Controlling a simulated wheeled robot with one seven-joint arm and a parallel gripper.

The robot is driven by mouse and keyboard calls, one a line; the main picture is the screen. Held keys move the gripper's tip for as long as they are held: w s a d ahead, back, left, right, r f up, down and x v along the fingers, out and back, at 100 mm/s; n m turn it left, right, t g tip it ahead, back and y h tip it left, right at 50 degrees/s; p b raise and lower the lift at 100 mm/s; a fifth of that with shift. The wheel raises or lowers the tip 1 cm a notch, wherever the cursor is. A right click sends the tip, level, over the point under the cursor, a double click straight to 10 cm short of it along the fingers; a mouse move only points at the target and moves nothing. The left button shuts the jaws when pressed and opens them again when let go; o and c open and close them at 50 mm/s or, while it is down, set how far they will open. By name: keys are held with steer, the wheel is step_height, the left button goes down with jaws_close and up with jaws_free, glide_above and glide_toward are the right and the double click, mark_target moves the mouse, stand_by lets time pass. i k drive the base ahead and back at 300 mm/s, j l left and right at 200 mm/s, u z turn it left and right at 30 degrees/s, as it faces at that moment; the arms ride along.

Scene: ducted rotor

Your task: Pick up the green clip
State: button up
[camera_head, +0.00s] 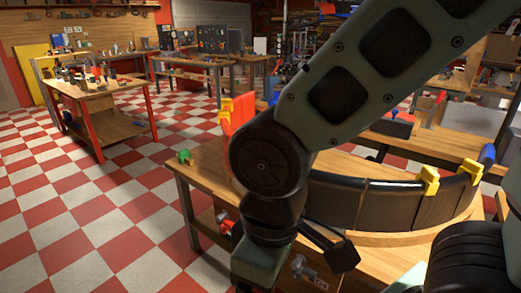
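A small green clip (185,157) sits at the far left corner of the wooden workbench (212,172) in front of me. It looks upright and nothing touches it. My arm crosses the view from the upper right and bends down left of centre, to the right of the clip. My gripper is not in view; the arm's lower end runs out of the bottom edge.
A curved black duct segment (385,205) stands on the bench, with yellow clips (429,180) and a blue clip (487,156) at its right. Orange-red parts (238,112) stand behind my elbow. Another bench (105,90) stands back left. The checkered floor (95,215) at left is clear.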

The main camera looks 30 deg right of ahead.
mark_target(183, 154)
steer(key=i+j, duration=0.25)
steer(key=i, duration=0.3)
steer(key=i+j+z, duration=0.15)
steer(key=i, duration=0.35)
steer(key=i+j, duration=0.4)
steer(key=i+j+z, duration=0.1)
steer(key=i+j, duration=0.2)
steer(key=i, duration=0.35)
steer(key=i+j, duration=0.35)
steer(key=i, duration=0.15)
steer(key=l+z, duration=0.05)
